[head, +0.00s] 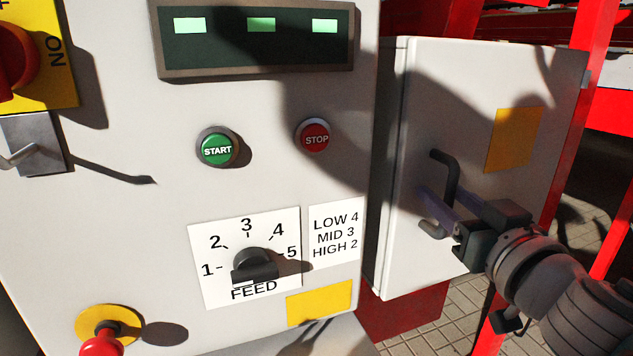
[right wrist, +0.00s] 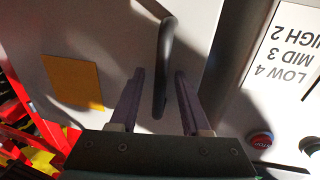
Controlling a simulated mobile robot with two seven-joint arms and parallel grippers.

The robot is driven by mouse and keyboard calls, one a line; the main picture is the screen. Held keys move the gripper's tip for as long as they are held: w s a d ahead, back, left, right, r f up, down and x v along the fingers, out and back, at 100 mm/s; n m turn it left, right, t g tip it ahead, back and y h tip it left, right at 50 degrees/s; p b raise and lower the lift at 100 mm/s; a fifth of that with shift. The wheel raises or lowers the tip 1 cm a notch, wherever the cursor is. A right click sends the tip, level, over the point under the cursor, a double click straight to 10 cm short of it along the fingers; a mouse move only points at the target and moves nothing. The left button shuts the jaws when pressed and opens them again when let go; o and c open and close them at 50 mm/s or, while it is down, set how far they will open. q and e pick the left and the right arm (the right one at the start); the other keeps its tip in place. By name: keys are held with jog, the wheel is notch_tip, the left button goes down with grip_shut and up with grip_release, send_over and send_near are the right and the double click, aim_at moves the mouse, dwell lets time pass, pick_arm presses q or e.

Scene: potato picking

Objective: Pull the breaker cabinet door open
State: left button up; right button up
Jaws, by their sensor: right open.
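The breaker cabinet door (head: 470,100) is a pale panel at the right of the head view and looks shut against its box. Its black bar handle (head: 446,168) stands out near the door's left edge. My right gripper (head: 438,193) is at the handle with its fingers open. In the right wrist view the handle (right wrist: 165,50) runs between the two spread fingers (right wrist: 159,73), with gaps visible on both sides. The lower part of the handle is partly hidden by the fingers in the head view. My left gripper is not in view.
Left of the cabinet is a control panel (head: 130,200) with a START button (head: 217,148), a STOP button (head: 314,135), a FEED dial (head: 254,265) and a red knob (head: 101,345). A red frame post (head: 596,40) stands right of the door. Tiled floor lies below.

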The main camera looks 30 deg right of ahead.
jog(key=shift+s, duration=0.15)
jog(key=shift+c, duration=0.7)
grip_shut()
dwell(0.6)
